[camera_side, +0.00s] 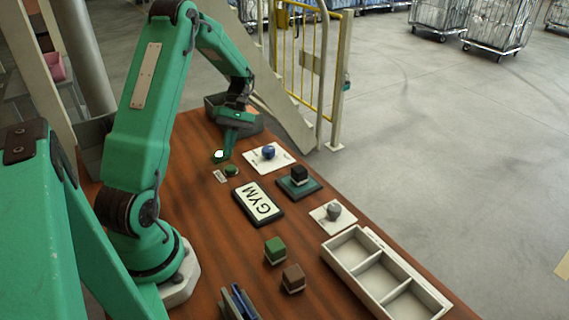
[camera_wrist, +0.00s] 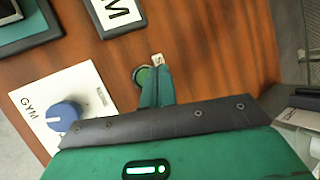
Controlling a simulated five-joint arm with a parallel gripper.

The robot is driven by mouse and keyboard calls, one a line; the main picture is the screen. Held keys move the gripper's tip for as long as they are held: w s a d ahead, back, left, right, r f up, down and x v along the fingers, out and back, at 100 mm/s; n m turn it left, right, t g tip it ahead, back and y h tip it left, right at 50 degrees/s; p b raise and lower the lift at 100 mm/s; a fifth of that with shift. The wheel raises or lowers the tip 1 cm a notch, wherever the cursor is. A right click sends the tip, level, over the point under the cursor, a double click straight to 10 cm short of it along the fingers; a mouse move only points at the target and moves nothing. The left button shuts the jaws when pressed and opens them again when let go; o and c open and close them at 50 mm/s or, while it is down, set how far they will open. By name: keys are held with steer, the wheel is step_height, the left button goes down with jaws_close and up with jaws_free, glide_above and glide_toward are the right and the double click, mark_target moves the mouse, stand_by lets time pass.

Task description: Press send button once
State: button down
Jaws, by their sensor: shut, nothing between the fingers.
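A small round green button (camera_side: 232,170) is on the wooden table, with a small white label (camera_side: 220,176) beside it. In the wrist view the button (camera_wrist: 145,75) is partly covered by my fingers, and the label (camera_wrist: 157,60) is too small to read fully. My gripper (camera_side: 226,157) is shut and empty, pointing down close to the button. In the wrist view my gripper's closed fingers (camera_wrist: 155,75) overlap the button's right side. I cannot tell whether they touch it. A bright white-green light (camera_side: 219,155) shows just left of my fingertips.
A blue knob (camera_side: 268,152) on a white plate stands close right of the button.

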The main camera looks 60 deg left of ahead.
mark_target(233, 166)
steer(key=shift+r, duration=1.15)
steer(key=d+r+m+t+y, duration=0.4)
steer(key=d+r+m, duration=0.4)
steer(key=d+r, duration=0.45)
steer(key=s+d+r+m+t, duration=0.2)
steer(key=s+d+m+t, duration=0.1)
steer(key=d+m, duration=0.1)
steer(key=s+d+r+m+t, duration=0.1)
steer(key=s+d+m+t, duration=0.2)
steer(key=d, duration=0.4)
steer(key=shift+s+d+r+m+t+y, duration=0.35)
steer(key=shift+m+t, duration=0.25)
steer(key=shift+m, duration=0.4)
